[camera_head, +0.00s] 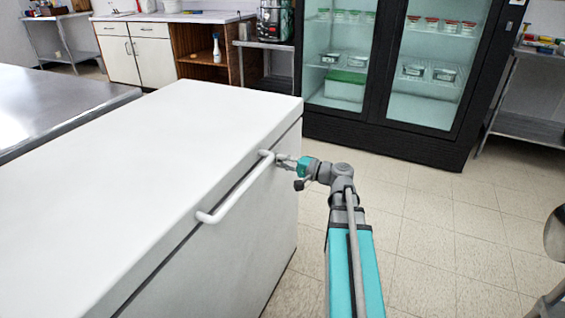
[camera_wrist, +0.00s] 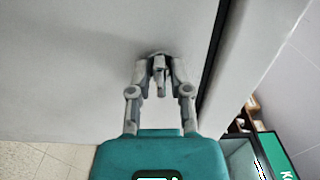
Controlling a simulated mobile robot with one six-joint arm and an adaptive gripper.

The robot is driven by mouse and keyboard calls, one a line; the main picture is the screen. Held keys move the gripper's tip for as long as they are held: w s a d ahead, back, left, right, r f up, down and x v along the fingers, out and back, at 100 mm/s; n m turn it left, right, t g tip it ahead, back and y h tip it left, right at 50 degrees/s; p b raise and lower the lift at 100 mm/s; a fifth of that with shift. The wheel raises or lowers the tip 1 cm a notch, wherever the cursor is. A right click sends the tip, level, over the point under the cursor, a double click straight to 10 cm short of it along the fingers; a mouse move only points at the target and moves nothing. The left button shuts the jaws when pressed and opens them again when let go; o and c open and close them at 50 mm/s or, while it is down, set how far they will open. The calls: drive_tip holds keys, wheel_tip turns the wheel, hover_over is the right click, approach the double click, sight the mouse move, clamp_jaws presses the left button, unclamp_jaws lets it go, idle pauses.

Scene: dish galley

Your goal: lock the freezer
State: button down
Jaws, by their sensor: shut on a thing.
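The white chest freezer (camera_head: 130,150) fills the left of the head view, with its lid down and a long white handle (camera_head: 236,190) on the lid's front edge. In the wrist view its pale front face (camera_wrist: 60,75) shows, with a dark lid seam (camera_wrist: 213,60) to the right. My gripper (camera_head: 279,160) is at the front face, just below the lid near the handle's far end. In the wrist view my gripper (camera_wrist: 159,70) is shut on a small grey lock key (camera_wrist: 159,63) at a round fitting on that face. The fingers hide most of the fitting, so its turn cannot be told.
A black glass-door fridge (camera_head: 400,70) stands at the back. A steel counter (camera_head: 60,100) lies beyond the freezer at left. A wooden cabinet (camera_head: 205,70) and a white cabinet (camera_head: 135,55) stand behind. The tiled floor (camera_head: 440,230) at right is mostly clear.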

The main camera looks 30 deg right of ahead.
drive_tip(key=c, duration=0.7)
unclamp_jaws()
drive_tip(key=shift+s, duration=0.1)
drive_tip(key=shift+v, duration=5.95)
